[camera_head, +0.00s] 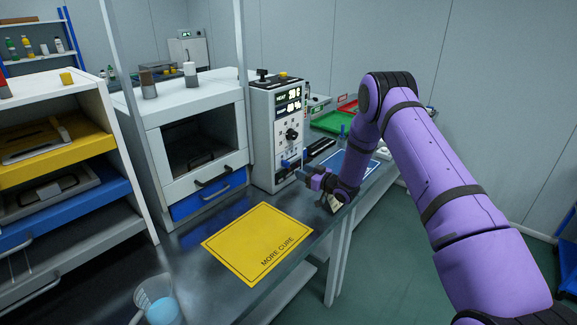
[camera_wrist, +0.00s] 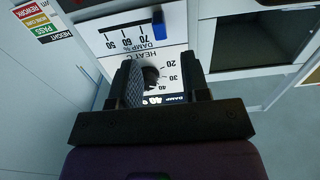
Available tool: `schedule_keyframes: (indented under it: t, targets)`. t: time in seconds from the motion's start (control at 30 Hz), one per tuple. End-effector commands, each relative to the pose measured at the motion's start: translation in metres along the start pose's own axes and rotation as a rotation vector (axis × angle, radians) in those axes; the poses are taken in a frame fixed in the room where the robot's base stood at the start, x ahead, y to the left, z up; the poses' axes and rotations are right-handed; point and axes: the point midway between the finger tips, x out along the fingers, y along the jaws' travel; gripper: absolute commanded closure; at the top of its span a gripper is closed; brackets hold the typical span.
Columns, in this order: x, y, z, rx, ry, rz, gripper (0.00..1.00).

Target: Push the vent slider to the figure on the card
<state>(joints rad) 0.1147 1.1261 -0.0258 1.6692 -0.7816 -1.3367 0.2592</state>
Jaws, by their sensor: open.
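The vent slider is a blue block (camera_wrist: 158,25) on a white scale plate marked 50, 60, 70, upside down in the wrist view. It sits near the 70 end. In the head view a blue piece (camera_head: 291,163) shows low on the control panel (camera_head: 262,132). My gripper (camera_wrist: 162,70) is open in front of the panel, with a dark knob (camera_wrist: 151,77) and its heat scale showing between the fingers. The slider is beyond the fingertips. In the head view my gripper (camera_head: 312,180) is beside the panel. No card with a readable figure for the slider shows.
A yellow mat (camera_head: 258,243) reading "MORE CURE" lies on the bench in front. A white cabinet (camera_head: 190,130) stands left of the panel. A green tray (camera_head: 332,121) and blue mat (camera_head: 350,160) lie to the right. Coloured labels (camera_wrist: 40,20) hang beside the panel.

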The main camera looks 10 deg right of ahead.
Motion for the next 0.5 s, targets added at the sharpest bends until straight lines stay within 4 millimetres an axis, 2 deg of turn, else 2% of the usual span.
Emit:
schedule_keyframes:
  t: [0.1,0.3,0.5]
  targets:
    - [0.023,-0.001,0.0,-0.002,0.001,-0.001,0.57]
    - [0.056,-0.001,0.0,-0.002,0.002,-0.001,0.57]
    - [0.075,0.0,0.0,-0.002,0.001,0.0,0.57]
